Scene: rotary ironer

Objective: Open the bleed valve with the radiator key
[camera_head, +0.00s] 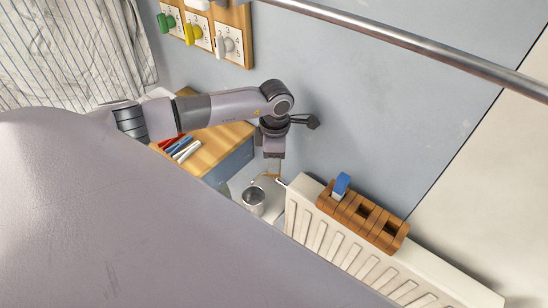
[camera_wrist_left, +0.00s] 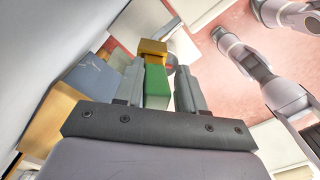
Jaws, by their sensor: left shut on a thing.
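My left gripper (camera_head: 272,160) reaches down beside the near top corner of the white radiator (camera_head: 322,235). In the left wrist view its fingers (camera_wrist_left: 158,88) are shut on a green piece with a brass-coloured end (camera_wrist_left: 152,50), which looks like the radiator key (camera_wrist_left: 156,84). In the head view a small brass-coloured bit shows just below the fingertips. A small pale stub, perhaps the bleed valve (camera_head: 281,182), sticks out at the radiator's end, close to that bit. I cannot tell whether key and stub touch. My right gripper is not seen.
A wooden rack (camera_head: 362,215) with a blue-topped item (camera_head: 341,185) stands on the radiator. A metal cup (camera_head: 254,200) is below my gripper. A wooden-topped cabinet (camera_head: 215,147) with pens is to the left. A metal rail (camera_head: 400,38) crosses above.

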